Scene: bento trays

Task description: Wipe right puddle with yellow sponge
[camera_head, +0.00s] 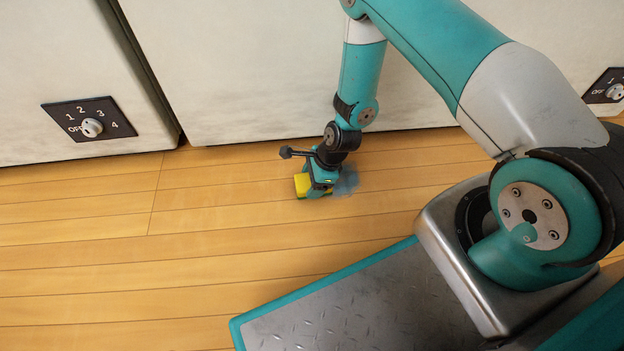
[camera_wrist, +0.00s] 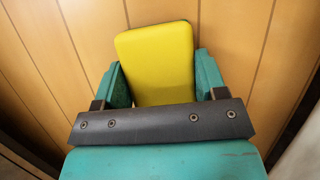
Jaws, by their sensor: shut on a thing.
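My gripper (camera_head: 319,188) points down at the wooden floor near the white cabinet fronts. It is shut on the yellow sponge (camera_head: 302,183), which is yellow with a thin green underside at floor level. In the wrist view the yellow sponge (camera_wrist: 156,62) sits between the two teal fingers of my gripper (camera_wrist: 160,85). The puddle (camera_head: 347,181) is a small blue-grey patch on the floor, just right of my gripper and partly hidden behind it. I cannot tell whether the sponge touches the floor or the puddle's edge.
White cabinet fronts (camera_head: 260,70) stand along the back, close behind my gripper. A black dial panel (camera_head: 89,119) is on the left one, and another dial panel (camera_head: 605,87) is at the right edge. The wooden floor (camera_head: 120,255) to the left is clear.

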